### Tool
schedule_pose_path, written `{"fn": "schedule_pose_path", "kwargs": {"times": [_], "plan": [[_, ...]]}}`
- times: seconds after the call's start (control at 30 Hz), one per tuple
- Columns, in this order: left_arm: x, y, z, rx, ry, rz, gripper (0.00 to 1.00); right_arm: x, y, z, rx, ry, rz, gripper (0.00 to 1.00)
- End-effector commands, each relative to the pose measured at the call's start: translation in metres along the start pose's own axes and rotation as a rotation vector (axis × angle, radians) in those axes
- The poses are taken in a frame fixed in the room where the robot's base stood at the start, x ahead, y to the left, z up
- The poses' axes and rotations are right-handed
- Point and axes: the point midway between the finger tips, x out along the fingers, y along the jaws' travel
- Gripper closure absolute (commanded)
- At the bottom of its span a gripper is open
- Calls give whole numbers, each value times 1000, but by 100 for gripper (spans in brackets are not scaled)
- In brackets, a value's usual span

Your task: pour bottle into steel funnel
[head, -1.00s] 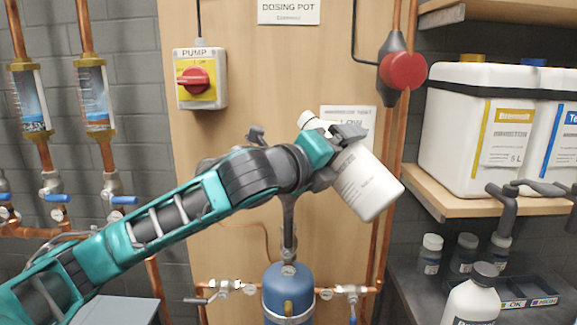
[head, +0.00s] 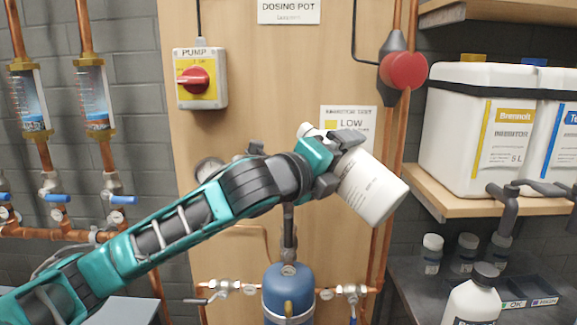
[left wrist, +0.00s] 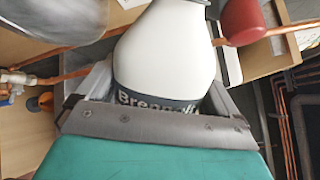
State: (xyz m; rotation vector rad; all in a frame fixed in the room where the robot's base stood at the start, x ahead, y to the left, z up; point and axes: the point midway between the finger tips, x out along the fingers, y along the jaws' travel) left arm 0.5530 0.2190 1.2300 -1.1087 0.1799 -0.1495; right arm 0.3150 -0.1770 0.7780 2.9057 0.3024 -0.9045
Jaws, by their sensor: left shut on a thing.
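My left gripper (head: 335,165) is shut on a white bottle (head: 372,188) around its upper body. The bottle is tilted, with its neck to the upper left and its base to the lower right. In the left wrist view the white bottle (left wrist: 168,50) sits between the fingers, its dark label band partly covered. The steel funnel's stem (head: 288,222) shows below my left arm, above a blue pot (head: 288,288). The funnel's bowl is hidden behind the arm in the head view. A grey metal curve (left wrist: 50,22) at the wrist view's upper left may be its bowl. My right gripper is not in view.
A wooden panel (head: 255,125) stands behind with a pump switch (head: 200,80) and a red knob (head: 405,72). Right, a shelf (head: 470,203) holds white containers (head: 465,125). Another white bottle (head: 472,302) stands at the lower right. Copper pipes run beside the pot.

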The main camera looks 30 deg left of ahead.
Motion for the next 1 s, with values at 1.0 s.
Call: {"fn": "schedule_pose_path", "kwargs": {"times": [1.0], "plan": [[0,-3,0,-138,9,-6,62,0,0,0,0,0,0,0]]}}
